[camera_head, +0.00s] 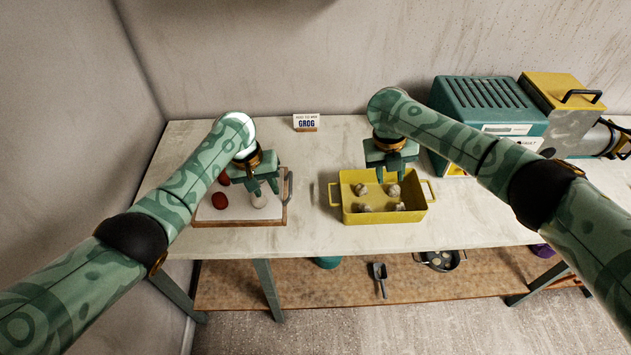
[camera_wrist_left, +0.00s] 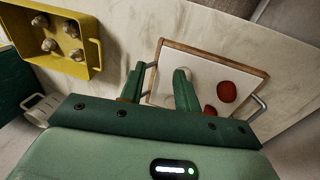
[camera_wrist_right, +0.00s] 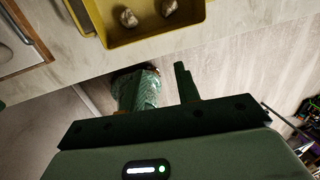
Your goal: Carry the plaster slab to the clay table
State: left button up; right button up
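The plaster slab (camera_head: 238,214) is a pale board in a wooden frame, lying flat at the left of the worktop. Red lumps (camera_head: 220,201) and a whitish lump (camera_head: 258,201) are on it. It has a metal handle (camera_head: 289,184) on its right side; both handles show in the left wrist view, where the slab (camera_wrist_left: 205,67) lies beyond the fingers. My left gripper (camera_head: 262,187) is open above the slab's right part, fingers pointing down. My right gripper (camera_head: 389,174) is open above the yellow bin. I cannot tell which surface is the clay table.
The yellow bin (camera_head: 384,216) with several pale lumps stands right of the slab, with a gap between. A GROG sign (camera_head: 306,123) stands at the back. A teal box (camera_head: 488,108) and machine (camera_head: 567,100) fill the right. A lower shelf (camera_head: 330,285) holds a scoop (camera_head: 380,279) and pan (camera_head: 439,260).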

jog(key=v, duration=0.4)
jog(key=shift+a+r, duration=0.2)
jog(key=shift+r, duration=0.2)
